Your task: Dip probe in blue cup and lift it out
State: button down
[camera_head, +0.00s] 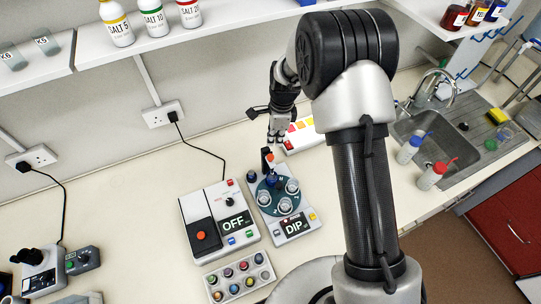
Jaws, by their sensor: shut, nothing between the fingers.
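A device with a "DIP" display (293,226) stands on the bench at the centre. It carries a round teal plate (268,199) with several small clear cups, and a blue one, the blue cup (272,180), is at the plate's far side. A dark upright part with an orange-red tip (268,157) stands at the back of the device; it may be the probe, but it is too small to be sure. My gripper (277,140) is shut and empty, pointing down just behind and above this part. I cannot tell whether they touch.
A white device showing "OFF" (236,223) stands left of the plate. A rack of coloured caps (240,276) lies in front. A tray with coloured patches (303,133) is behind my gripper. The sink (427,125) and two wash bottles are at the right. A shelf (170,42) hangs above.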

aim_at(272, 159)
jog(key=shift+a+f+b, duration=0.2)
jog(key=shift+f+b, duration=0.85)
jog(key=shift+f, duration=0.7)
jog(key=shift+a+f+b, duration=0.15)
jog(key=shift+f+b, duration=0.85)
jog(key=shift+f, duration=0.75)
notch_tip(272, 159, down, 5)
jog(key=b, duration=0.3)
jog(key=shift+b, duration=0.3)
jog(key=shift+r, duration=0.1)
jog(key=shift+d, duration=0.1)
jog(key=d, duration=0.1)
jog(key=d+r, duration=0.1)
jog(key=shift+d+p, duration=0.3)
jog(key=shift+d, duration=0.1)
jog(key=shift+r, duration=0.1)
